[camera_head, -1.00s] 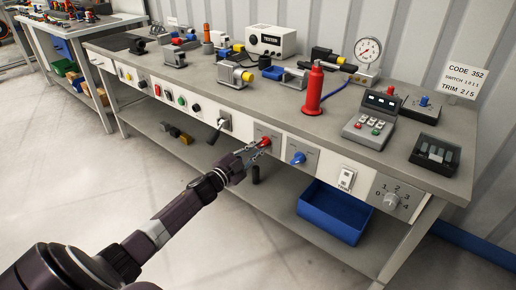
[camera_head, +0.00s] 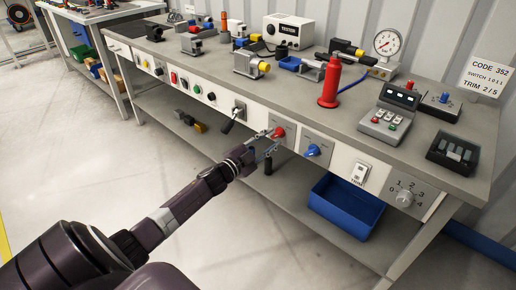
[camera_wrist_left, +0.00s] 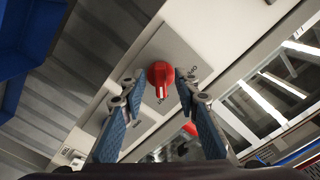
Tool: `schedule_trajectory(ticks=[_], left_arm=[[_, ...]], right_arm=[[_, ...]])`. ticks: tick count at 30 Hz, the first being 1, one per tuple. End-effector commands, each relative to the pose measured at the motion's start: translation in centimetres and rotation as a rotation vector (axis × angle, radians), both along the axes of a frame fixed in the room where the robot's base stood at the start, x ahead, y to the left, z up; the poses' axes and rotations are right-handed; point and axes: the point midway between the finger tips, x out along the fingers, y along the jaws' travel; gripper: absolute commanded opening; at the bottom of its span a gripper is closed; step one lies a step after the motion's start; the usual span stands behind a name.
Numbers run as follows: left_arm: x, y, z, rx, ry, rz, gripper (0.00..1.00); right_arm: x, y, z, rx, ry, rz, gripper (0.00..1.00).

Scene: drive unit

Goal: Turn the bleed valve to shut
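A red knob (camera_head: 279,132) sits on a grey plate on the bench's front panel. A blue knob (camera_head: 313,149) is on the plate to its right. Which one is the bleed valve I cannot read in the head view. My left gripper (camera_head: 269,141) is at the red knob, with its fingers spread and empty. In the left wrist view the red knob (camera_wrist_left: 160,74) lies ahead, between and just beyond the open fingertips (camera_wrist_left: 158,90), apart from both. Its plate has small lettering, seen tilted and hard to read. My right gripper is not in view.
A black-handled lever (camera_head: 234,117) is on the panel left of the red knob. A switch (camera_head: 359,173) and a numbered dial (camera_head: 405,198) are to the right. A blue bin (camera_head: 345,206) stands on the lower shelf. The floor in front is clear.

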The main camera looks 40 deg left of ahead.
Motion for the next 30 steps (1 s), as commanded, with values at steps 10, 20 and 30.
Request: schedule_trajectory(ticks=[10,20,30], left_arm=[[-6.0,0.4,-0.2,0.0,0.004,-0.002,0.29],[-10.2,0.7,0.0,0.001,0.001,-0.001,0.29],[-10.9,0.8,0.1,0.001,-0.001,-0.001,0.29]], right_arm=[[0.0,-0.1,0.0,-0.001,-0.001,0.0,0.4],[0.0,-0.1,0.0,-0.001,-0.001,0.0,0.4],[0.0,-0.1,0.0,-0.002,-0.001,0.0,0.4]])
